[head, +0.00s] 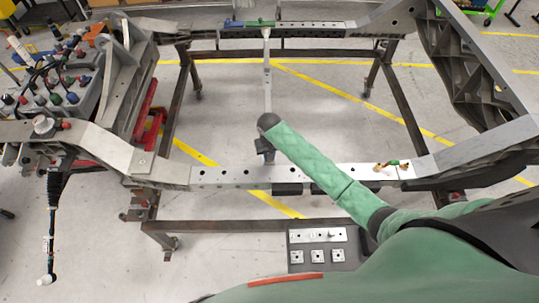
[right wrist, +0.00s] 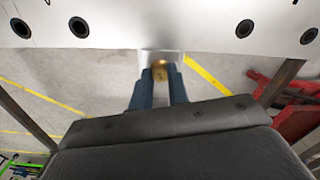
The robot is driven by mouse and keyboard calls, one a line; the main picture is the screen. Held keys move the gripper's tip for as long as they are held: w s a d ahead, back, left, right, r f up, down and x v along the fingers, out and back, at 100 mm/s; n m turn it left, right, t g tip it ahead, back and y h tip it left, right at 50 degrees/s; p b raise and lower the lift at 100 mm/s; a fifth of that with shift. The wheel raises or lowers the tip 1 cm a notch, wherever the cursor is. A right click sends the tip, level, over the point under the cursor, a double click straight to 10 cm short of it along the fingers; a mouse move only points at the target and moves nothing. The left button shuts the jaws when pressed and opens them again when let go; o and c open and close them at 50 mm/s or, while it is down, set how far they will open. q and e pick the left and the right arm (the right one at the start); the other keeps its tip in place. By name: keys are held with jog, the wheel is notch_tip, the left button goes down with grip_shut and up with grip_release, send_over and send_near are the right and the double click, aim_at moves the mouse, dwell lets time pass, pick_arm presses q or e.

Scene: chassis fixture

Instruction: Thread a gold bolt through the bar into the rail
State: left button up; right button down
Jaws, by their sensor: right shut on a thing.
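My right gripper (head: 265,157) is above the near rail (head: 220,176), by the near end of the silver bar (head: 267,90). In the right wrist view, my right gripper's two blue fingers (right wrist: 159,85) are shut on a gold bolt (right wrist: 160,72). The bolt points toward a pale plate at the rail's edge, likely the bar's end. The rail (right wrist: 200,22) with its dark holes crosses the top of that view. Whether the bolt touches the bar or enters a hole cannot be told. My left gripper is not in view.
Gold bolts (head: 379,167) and a small green item (head: 393,162) lie on the rail's right part. A dark tray with metal plates (head: 318,236) sits below the rail. The far rail (head: 300,29) holds the bar's other end. Open floor shows between the rails.

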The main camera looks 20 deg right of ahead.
jog(key=m, duration=0.6)
jog(key=shift+a, duration=0.1)
jog(key=c, duration=1.3)
grip_release()
jog(key=shift+f, duration=0.1)
jog(key=shift+r, duration=4.55)
